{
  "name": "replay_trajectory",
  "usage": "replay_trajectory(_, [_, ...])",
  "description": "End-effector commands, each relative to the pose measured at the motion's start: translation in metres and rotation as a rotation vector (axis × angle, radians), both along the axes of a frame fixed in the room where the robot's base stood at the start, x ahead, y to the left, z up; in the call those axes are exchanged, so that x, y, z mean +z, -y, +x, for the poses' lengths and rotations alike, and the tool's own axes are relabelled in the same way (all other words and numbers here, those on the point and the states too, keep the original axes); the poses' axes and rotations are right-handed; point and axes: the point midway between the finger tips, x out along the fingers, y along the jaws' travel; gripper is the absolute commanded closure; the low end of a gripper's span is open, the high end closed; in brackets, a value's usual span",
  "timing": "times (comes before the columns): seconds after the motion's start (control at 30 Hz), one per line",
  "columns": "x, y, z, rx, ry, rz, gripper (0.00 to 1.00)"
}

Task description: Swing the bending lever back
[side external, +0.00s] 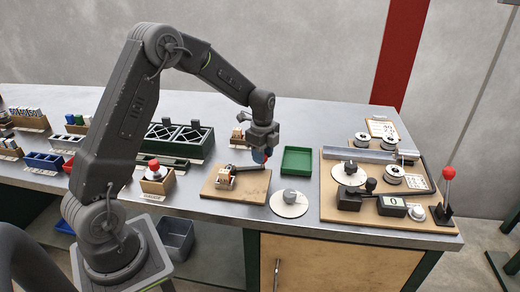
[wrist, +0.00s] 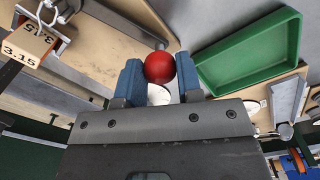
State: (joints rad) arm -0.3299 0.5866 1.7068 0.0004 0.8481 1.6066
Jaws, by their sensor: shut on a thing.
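My gripper (side external: 262,158) is low over the right part of a wooden board (side external: 250,197) in the side view. In the wrist view its blue fingers (wrist: 158,78) are shut on a round red knob (wrist: 160,67), one finger on each side. The dark bending lever (side external: 247,168) lies across the board, from a small bending fixture (side external: 225,178) on the left to my gripper.
A green tray (side external: 297,161) stands just right of my gripper, and also shows in the wrist view (wrist: 250,50). A round white plate (side external: 289,207) is in front of it. A second board (side external: 345,212) at the right carries spools and an upright red-knobbed lever (side external: 448,190).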

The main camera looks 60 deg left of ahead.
Motion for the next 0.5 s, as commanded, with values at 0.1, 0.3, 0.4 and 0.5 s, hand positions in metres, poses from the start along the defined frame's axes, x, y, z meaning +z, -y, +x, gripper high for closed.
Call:
replay_trajectory(0.1, [0.001,0.009,-0.004,-0.091,0.004,-0.001,1.0])
replay_trajectory(0.3, [0.001,0.018,-0.011,-0.208,0.004,-0.001,1.0])
replay_trajectory(0.4, [0.001,0.021,-0.014,-0.249,0.004,0.0,1.0])
replay_trajectory(0.5, [0.001,0.023,-0.015,-0.278,0.004,0.0,1.0])
